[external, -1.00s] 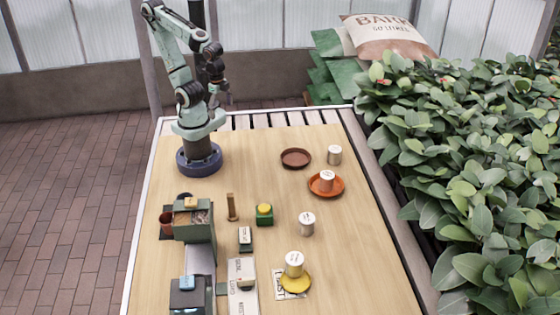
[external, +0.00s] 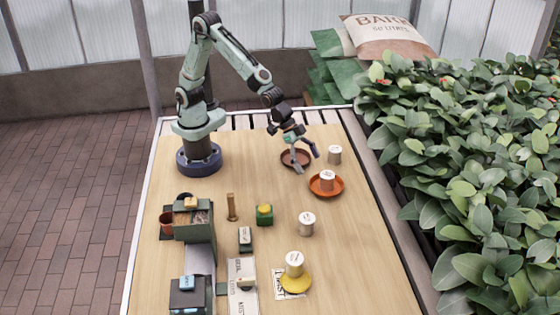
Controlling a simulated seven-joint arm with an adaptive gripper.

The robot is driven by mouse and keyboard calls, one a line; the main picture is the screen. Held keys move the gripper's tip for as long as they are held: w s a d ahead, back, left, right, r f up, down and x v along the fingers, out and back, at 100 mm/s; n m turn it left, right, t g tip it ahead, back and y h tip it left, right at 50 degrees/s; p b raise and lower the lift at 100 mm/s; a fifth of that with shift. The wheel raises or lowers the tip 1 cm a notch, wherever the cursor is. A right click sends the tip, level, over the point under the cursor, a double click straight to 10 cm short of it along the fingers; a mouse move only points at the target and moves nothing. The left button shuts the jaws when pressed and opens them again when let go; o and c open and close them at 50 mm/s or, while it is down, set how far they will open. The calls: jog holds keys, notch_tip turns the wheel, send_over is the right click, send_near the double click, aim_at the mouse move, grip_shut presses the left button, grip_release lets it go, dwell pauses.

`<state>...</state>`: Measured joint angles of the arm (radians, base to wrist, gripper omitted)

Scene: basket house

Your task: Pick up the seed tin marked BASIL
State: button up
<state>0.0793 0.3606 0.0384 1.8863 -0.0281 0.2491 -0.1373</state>
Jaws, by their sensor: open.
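Several light seed tins with small dark labels stand on the table, and I cannot read which one says BASIL. One tin (external: 334,154) stands at the back right on the bare wood. Another tin (external: 327,179) stands in the orange saucer (external: 341,190). A third tin (external: 307,222) stands on bare wood in the middle right. One more tin (external: 294,262) stands on the yellow saucer (external: 297,285) nearer the front. My gripper (external: 305,162) is open and empty, fingers pointing down, over or just in front of the brown saucer (external: 284,158).
A green box with a yellow top (external: 264,214), a wooden post (external: 232,207) and a small dark block with a light label (external: 245,239) stand mid-table. Dark green bins (external: 194,228) line the left. Leafy plants (external: 470,190) border the right edge. Bare wood lies between.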

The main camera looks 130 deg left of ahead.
jog(key=g, duration=0.1)
send_over(305, 217)
notch_tip(305, 217, down, 6)
jog(key=f, duration=0.3)
jog(key=s+f+g, duration=0.1)
jog(key=f, duration=0.2)
jog(key=f+g, duration=0.1)
jog(key=f, duration=0.2)
jog(key=shift+s+f+m, duration=0.1)
jog(key=shift+s+m, duration=0.2)
jog(key=shift+s, duration=0.05)
jog(key=x, duration=0.6)
jog(key=c, duration=1.3)
